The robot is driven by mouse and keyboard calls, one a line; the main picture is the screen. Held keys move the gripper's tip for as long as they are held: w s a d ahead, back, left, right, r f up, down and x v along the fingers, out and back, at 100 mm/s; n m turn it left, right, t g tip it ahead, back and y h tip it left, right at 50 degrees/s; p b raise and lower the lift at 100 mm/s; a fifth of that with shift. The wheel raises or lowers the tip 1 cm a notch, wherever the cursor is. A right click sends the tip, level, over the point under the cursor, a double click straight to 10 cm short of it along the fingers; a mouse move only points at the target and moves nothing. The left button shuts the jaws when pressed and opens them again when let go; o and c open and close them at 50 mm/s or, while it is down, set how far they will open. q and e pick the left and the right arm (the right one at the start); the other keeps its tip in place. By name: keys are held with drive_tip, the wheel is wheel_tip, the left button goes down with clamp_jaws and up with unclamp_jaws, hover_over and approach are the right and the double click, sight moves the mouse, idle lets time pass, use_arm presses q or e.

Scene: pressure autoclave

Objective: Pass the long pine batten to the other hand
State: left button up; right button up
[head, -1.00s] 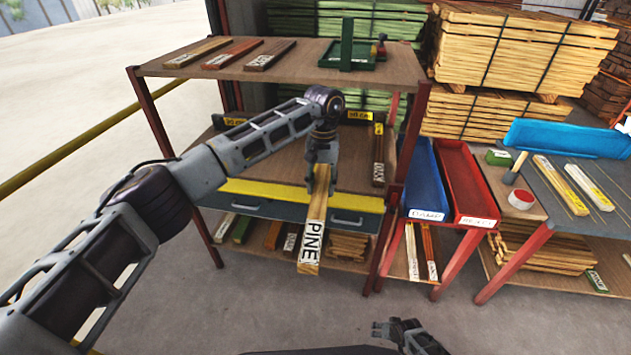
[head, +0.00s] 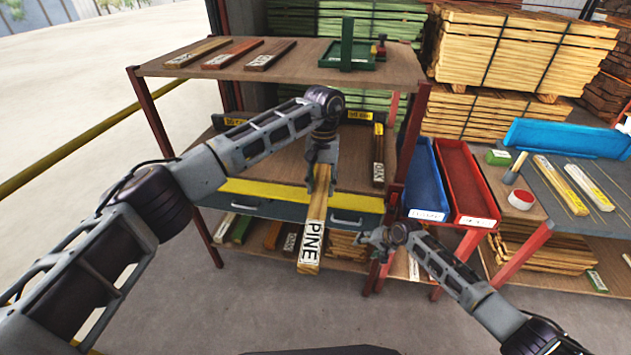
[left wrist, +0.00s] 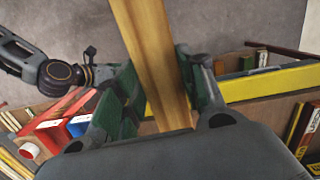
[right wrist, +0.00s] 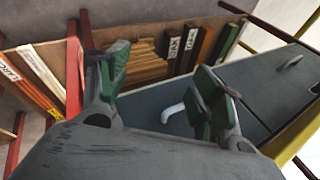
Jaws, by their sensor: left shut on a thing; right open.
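The long pine batten (head: 312,235) has a white PINE label and juts out from the shelf rack toward me. My left gripper (head: 320,180) is shut on its far part. The left wrist view shows the batten (left wrist: 150,50) between the green pads of my left gripper (left wrist: 155,105). My right gripper (head: 372,243) is open and empty, to the right of the batten and apart from it. In the right wrist view, my right gripper (right wrist: 160,85) has its pads spread with nothing between them; the batten is not visible there.
The rack's grey drawer front (head: 270,206) and yellow edge (head: 255,190) lie behind the batten. A blue tray (head: 424,180) and a red tray (head: 467,180) stand at right. Other battens lie on the lower shelf (head: 345,265). The floor in front is clear.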

drive_tip(key=a+r+g+y, duration=0.1)
drive_tip(key=a+r, duration=0.2)
drive_tip(key=r, duration=0.7)
drive_tip(key=a+r+g+y, duration=0.1)
drive_tip(key=a+r, duration=0.2)
drive_tip(key=r, duration=0.7)
drive_tip(key=s+a+r+g, duration=0.2)
drive_tip(key=s+a+r, duration=0.1)
drive_tip(key=s+r, duration=0.4)
drive_tip(key=s+a+r+g, duration=0.2)
drive_tip(key=s+r, duration=0.4)
drive_tip(key=r, duration=0.4)
drive_tip(key=a+r+n+t+h, duration=0.1)
drive_tip(key=a+r+n+h, duration=0.3)
drive_tip(key=a+r+h, duration=0.2)
drive_tip(key=shift+s+a+r, duration=0.4)
drive_tip(key=shift+a+r, duration=0.55)
drive_tip(key=shift+a, duration=0.9)
